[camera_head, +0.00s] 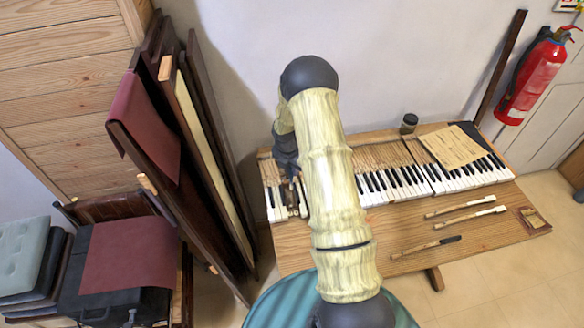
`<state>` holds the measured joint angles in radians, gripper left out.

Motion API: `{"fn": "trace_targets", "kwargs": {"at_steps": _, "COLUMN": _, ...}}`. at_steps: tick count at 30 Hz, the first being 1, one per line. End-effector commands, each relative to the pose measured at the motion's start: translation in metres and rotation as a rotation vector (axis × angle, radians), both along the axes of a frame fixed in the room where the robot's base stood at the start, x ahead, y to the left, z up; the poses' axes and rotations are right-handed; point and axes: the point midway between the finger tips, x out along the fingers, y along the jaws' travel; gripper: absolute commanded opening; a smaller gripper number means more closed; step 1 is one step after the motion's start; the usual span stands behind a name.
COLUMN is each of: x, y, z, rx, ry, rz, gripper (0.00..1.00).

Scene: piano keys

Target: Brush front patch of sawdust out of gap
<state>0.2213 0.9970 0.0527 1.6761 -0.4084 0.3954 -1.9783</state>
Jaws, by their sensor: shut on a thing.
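The piano keyboard (375,186) lies on a wooden table, with white and black keys and bare wooden key backs. Near its left end is a gap (286,206) between the keys, partly covered by my arm and gripper. My gripper (291,181) is dark and points down over this gap. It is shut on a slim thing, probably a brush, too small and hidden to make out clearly. I cannot tell whether its tip touches the gap. The sawdust patches are too small to make out.
Loose keys (461,214) lie on the table's front right, near a small block (534,218). A sheet of paper (453,146) lies over the right keys. A dark jar (409,123) stands behind. Tall dark panels (200,150) lean close at left.

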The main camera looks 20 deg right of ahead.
Motion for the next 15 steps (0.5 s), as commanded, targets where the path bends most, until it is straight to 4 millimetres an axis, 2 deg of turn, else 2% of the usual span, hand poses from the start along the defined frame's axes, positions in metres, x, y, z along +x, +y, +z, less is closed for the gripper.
{"fn": "trace_targets", "kwargs": {"at_steps": 15, "x": 0.000, "y": 0.000, "z": -0.035, "rx": 0.001, "ry": -0.001, "rz": -0.001, "gripper": 0.00}}
